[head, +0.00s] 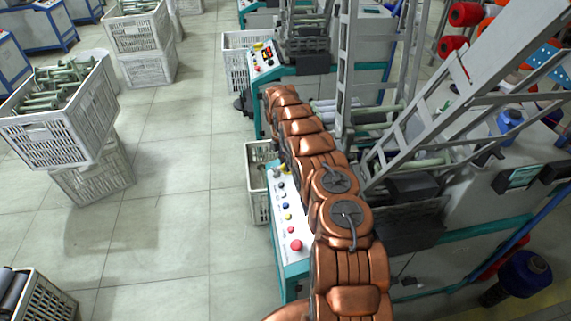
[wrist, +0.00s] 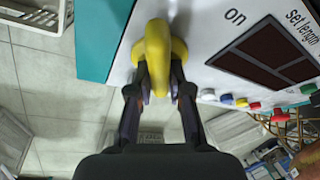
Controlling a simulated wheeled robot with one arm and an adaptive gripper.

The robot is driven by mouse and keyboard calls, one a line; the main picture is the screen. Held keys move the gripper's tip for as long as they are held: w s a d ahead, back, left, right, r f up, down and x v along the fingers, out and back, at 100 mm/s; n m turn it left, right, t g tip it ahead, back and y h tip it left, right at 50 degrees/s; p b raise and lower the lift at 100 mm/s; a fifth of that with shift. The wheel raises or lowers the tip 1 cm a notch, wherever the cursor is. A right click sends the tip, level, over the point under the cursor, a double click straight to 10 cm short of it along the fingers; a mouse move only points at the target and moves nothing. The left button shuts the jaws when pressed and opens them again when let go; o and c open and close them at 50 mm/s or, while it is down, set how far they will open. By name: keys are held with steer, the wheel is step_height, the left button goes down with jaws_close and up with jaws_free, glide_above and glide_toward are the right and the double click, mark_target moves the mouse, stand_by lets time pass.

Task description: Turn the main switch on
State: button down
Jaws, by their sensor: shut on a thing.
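The main switch is a yellow knob (wrist: 156,42) on the white machine panel (wrist: 210,38), with the printed word "on" to its right in the wrist view. My gripper (wrist: 159,82) is shut on the yellow knob, one dark finger on each side of its lower part. The knob's long grip points roughly down the picture, toward my gripper. In the head view my copper arm covers the gripper and the switch.
A dark display (wrist: 270,52) and several coloured buttons lie right of the knob. In the head view the near panel has a red button (head: 296,245) beside my arm. White crates (head: 62,135) stand at left; the floor (head: 165,210) between is clear.

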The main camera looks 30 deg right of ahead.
steer(key=shift+m+b, duration=0.3)
steer(key=shift+b, duration=0.05)
steer(key=m+t+b, duration=0.2)
steer(key=m+b, duration=0.3)
steer(key=shift+f, duration=0.15)
steer(key=m+t+h+b, duration=0.1)
steer(key=m+b, duration=0.2)
steer(key=shift+m+t, duration=0.3)
steer(key=shift+m+h+b, duration=0.3)
steer(key=shift+m+b, duration=0.45)
steer(key=shift+m, duration=0.05)
steer(key=shift+r, duration=0.2)
steer(key=c, duration=1.1)
jaws_free()
steer(key=shift+r, duration=0.1)
